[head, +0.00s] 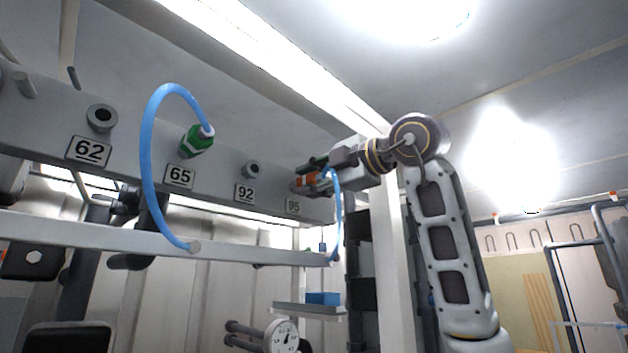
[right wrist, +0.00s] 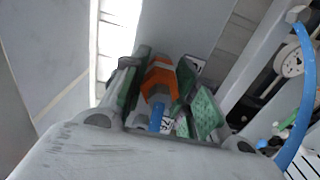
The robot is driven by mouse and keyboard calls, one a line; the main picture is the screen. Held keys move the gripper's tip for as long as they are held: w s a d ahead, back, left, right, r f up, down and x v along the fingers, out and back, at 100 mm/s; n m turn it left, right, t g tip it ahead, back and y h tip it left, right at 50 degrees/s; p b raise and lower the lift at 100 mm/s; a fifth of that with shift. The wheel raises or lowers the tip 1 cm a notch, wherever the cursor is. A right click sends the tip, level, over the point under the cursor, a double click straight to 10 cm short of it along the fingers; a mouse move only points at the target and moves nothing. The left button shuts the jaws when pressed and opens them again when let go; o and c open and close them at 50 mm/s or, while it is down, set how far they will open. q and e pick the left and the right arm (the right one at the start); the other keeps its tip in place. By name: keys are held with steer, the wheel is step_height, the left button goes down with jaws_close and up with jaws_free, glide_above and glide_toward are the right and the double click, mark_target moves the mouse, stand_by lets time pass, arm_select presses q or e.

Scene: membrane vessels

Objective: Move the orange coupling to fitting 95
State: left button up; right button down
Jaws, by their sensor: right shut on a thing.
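The orange coupling (head: 305,179) is at the right end of the grey panel, just above the label for fitting 95 (head: 293,205). My right gripper (head: 314,177) is shut on it. In the right wrist view the coupling (right wrist: 160,83) lies between the green finger pads (right wrist: 160,98), with a blue hose (right wrist: 157,117) leaving it. The hose (head: 337,215) hangs to the lower rail in the head view. Fitting 95 itself is hidden behind the gripper and coupling, so I cannot tell whether the coupling is seated on it. My left gripper is not in view.
A green coupling (head: 196,140) with a looping blue hose (head: 147,160) is on fitting 65. Fittings 62 (head: 102,116) and 92 (head: 252,169) are bare. A white rail (head: 120,236) runs below the panel, and a white post (head: 388,260) stands beside my right arm.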

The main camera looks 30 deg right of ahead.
steer(key=shift+w, duration=0.1)
steer(key=c, duration=1.1)
jaws_free()
steer(key=shift+o, duration=0.2)
steer(key=v, duration=1.2)
